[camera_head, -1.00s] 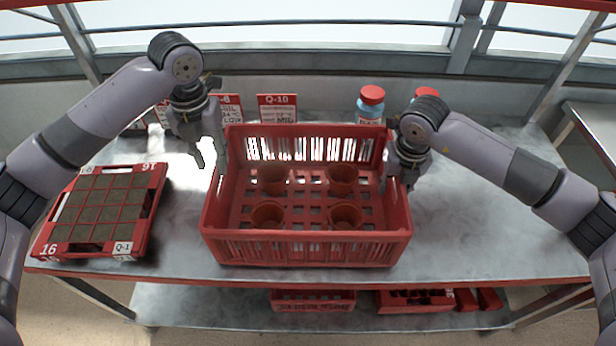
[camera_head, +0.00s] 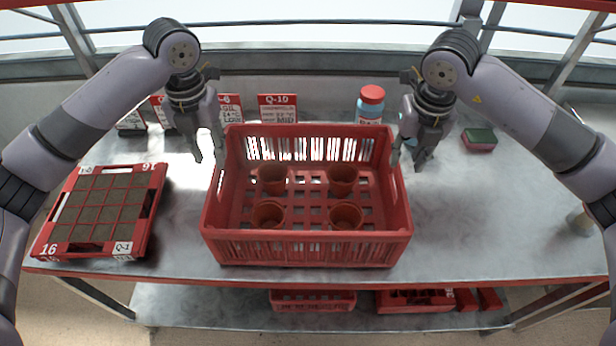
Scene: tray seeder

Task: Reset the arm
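My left gripper (camera_head: 208,160) is open and empty, hanging with its fingers down at the left rear corner of the red crate, above the table. My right gripper (camera_head: 406,162) is open and empty, hanging fingers down at the right rear corner of the crate, partly in front of its edge. The red crate (camera_head: 310,250) stands on the metal table and holds several brown pots (camera_head: 343,180) standing upright.
A red seed tray (camera_head: 152,215) with soil cells lies at the left. Red sign cards (camera_head: 278,108) and a red-capped bottle (camera_head: 371,105) stand behind the crate. A green-and-pink sponge (camera_head: 479,140) lies right rear. The right tabletop (camera_head: 490,220) is mostly clear.

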